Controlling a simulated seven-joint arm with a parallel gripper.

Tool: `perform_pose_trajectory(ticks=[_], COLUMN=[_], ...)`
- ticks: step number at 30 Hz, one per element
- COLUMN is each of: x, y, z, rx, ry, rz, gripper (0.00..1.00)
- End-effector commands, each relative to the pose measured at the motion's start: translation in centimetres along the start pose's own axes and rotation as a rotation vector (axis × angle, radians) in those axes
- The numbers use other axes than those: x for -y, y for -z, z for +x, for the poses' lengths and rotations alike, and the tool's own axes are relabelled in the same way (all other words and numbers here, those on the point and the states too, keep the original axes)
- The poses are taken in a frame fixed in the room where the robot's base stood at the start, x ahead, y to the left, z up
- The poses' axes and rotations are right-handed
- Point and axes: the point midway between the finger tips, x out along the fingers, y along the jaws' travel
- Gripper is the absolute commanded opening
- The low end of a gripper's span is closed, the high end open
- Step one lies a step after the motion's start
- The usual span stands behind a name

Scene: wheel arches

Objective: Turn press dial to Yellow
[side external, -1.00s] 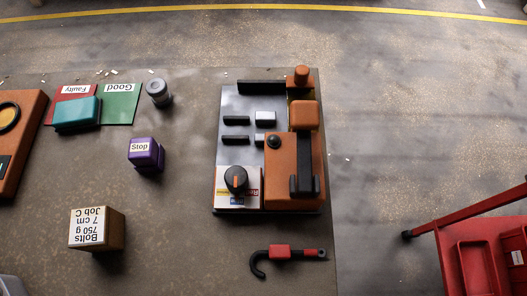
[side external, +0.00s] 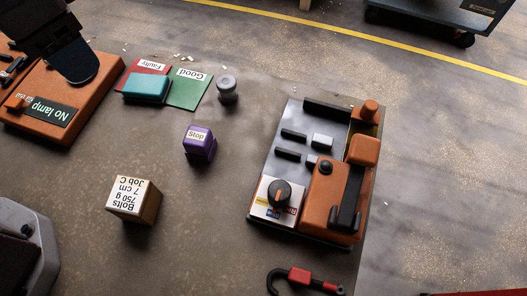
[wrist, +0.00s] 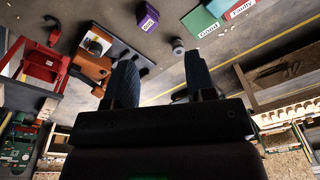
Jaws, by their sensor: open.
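The press (side external: 318,170) is an orange and grey machine at the right of the bench in the side view. Its dial (side external: 279,193) is a round black knob with an orange mark, on a white plate (side external: 262,187) at the press's near left corner. Small coloured labels sit below the knob, yellow at the left, then blue and red. The orange mark appears to point away from these labels. My gripper (wrist: 162,80) is open and empty in the wrist view. In the side view, part of it shows at the top left, over the orange lamp box, far from the dial.
An orange box reading "No lamp" (side external: 52,112) is at the left. A grey knob-like piece (side external: 227,88), purple Stop block (side external: 199,143), Bolts box (side external: 134,200) and red-handled hook (side external: 300,275) stand around open bench.

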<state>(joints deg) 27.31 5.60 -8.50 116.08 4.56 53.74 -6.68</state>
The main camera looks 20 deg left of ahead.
Motion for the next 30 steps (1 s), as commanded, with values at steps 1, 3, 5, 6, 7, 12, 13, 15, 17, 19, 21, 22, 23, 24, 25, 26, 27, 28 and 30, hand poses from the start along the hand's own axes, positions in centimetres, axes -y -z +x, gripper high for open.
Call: perform_pose_trajectory(ticks=[1,3,5,6,7,12,13,15,17,19,21,22,23,24,25,26,27,28,30], x=[-2.2,-5.2,-7.9,-9.8,-11.2,-18.3,-19.2,-20.8,-21.1,-21.3,-21.1,-21.1,-21.1,-21.1,-21.1,-21.1,-21.1,-21.1,-21.2], y=[1.5,3.3,4.7,5.4,5.9,8.1,8.4,9.5,10.7,12.1,12.1,12.0,12.0,12.0,11.9,11.9,11.9,11.8,11.7], z=[1.4,3.1,4.7,5.9,6.7,11.1,11.6,12.4,12.1,10.8,10.8,10.9,11.0,11.3,11.6,11.9,12.4,12.9,14.3], rx=[0.03,0.061,0.083,0.097,0.107,0.145,0.146,0.139,0.118,0.082,0.082,0.085,0.087,0.088,0.089,0.089,0.089,0.09,0.091], ry=[-0.009,-0.018,-0.027,-0.032,-0.036,-0.058,-0.061,-0.069,-0.073,-0.079,-0.068,-0.066,-0.065,-0.064,-0.063,-0.063,-0.063,-0.064,-0.064], rz=[0.043,0.084,0.113,0.128,0.136,0.136,0.126,0.087,0.041,-0.016,-0.058,-0.069,-0.077,-0.083,-0.085,-0.085,-0.084,-0.084,-0.084], gripper=[0.5,0.5,0.5,0.5,0.5,0.5,0.5,0.5,0.5,0.5,0.5,0.5,0.5,0.5,0.5,0.5,0.5,0.5,0.5])
